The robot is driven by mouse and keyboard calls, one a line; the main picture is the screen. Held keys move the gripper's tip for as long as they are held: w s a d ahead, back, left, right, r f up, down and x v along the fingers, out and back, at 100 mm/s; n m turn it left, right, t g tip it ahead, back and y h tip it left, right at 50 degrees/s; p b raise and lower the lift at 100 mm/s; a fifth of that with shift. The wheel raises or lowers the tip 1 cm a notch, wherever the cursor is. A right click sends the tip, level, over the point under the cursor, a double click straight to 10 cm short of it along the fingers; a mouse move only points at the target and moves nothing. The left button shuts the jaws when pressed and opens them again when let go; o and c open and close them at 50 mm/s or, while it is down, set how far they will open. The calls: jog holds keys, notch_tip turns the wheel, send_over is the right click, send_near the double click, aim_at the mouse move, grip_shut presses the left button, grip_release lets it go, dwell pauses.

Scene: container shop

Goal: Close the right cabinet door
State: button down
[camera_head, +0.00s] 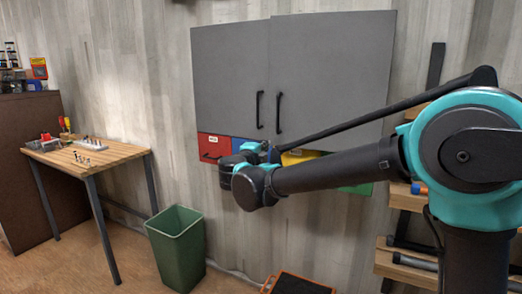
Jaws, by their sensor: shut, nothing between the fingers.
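The grey wall cabinet has two doors side by side. The right cabinet door (335,65) is upright, with a black vertical handle (279,113) near its left edge. Its top edge shows a small step against the left door (228,75), so it looks nearly flush; I cannot tell if a small gap remains. The left door has its own black handle (259,110) and looks shut. My gripper (267,151) is shut and empty, just below the handles by the doors' lower edge. My arm hides much of it, and I cannot tell if it touches the door.
Coloured drawers, one red (212,147), sit under the doors, partly behind my arm. A green bin (178,246) stands on the floor below. A wooden table (118,152) with small tools is at left. Wooden shelves (405,262) are at right. An orange-edged dark object (298,284) lies at bottom.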

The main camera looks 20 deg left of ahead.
aim_at(273, 137)
jog(key=w, duration=0.7)
jog(key=shift+a, duration=0.1)
jog(key=shift+w, duration=0.4)
jog(key=w, duration=0.2)
jog(key=w+h, duration=0.1)
jog(key=shift+w+a+m, duration=0.2)
jog(key=shift+w+m, duration=0.1)
jog(key=shift+w, duration=0.1)
jog(key=shift+w+r, duration=0.15)
jog(key=shift+w, duration=0.1)
